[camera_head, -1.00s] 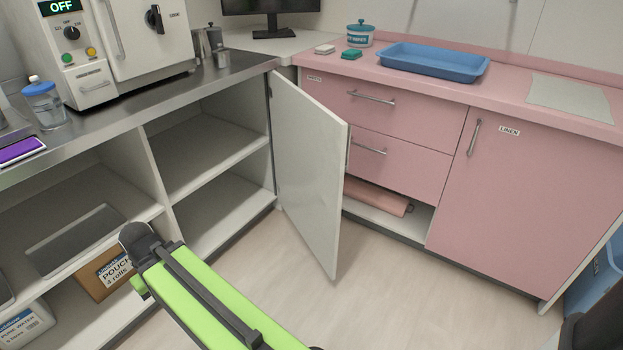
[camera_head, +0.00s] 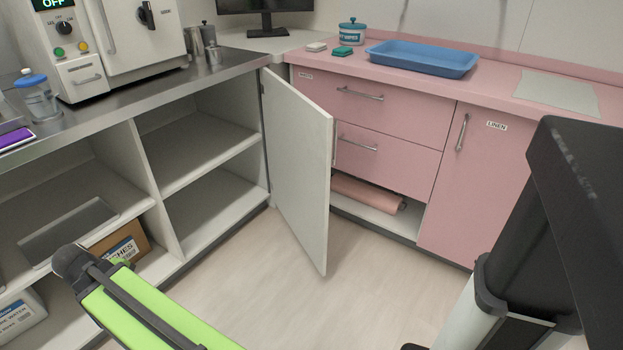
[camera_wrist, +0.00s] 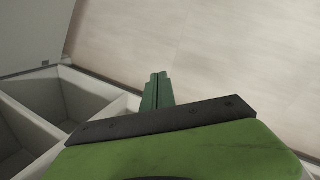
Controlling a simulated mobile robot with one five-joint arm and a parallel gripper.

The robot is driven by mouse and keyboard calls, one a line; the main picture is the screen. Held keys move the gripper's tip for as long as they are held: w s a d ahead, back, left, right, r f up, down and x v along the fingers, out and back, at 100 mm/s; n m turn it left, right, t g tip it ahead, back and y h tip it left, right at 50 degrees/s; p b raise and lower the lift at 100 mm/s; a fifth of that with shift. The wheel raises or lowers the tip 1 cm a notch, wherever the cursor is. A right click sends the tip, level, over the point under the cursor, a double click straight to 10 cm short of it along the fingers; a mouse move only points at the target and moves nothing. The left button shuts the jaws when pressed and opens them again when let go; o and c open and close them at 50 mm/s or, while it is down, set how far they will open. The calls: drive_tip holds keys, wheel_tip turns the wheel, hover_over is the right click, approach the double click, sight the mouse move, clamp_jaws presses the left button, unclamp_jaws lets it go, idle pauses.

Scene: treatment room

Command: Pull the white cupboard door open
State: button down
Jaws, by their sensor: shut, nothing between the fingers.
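The white cupboard door (camera_head: 297,170) stands swung out from the counter corner, hinged at its left edge, with its free edge toward the pink drawers. Open shelves (camera_head: 212,205) show to its left. In the wrist view, a pale panel that looks like this door (camera_wrist: 35,35) fills the upper left. My gripper (camera_wrist: 158,88) is in the wrist view, its green fingers shut together and empty, over the floor and apart from the panel.
Pink drawers (camera_head: 375,130) and a pink linen cupboard (camera_head: 480,180) stand right of the door. A rolled pink item (camera_head: 367,192) lies in the gap below the drawers. A blue tray (camera_head: 423,60) sits on the pink counter. The floor (camera_head: 290,300) before the door is clear.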

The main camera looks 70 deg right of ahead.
drive_tip(key=s+d+n+g+h+b, duration=0.1)
drive_tip(key=s+d+g+h+b, duration=0.15)
drive_tip(key=d, duration=1.15)
drive_tip(key=n+g+h+b, duration=0.4)
drive_tip(key=n+g+h, duration=0.25)
drive_tip(key=g, duration=0.25)
approach(321, 169)
drive_tip(key=x, duration=0.6)
drive_tip(key=shift+s+d, duration=0.2)
drive_tip(key=shift+d, duration=0.1)
drive_tip(key=shift+s, duration=0.1)
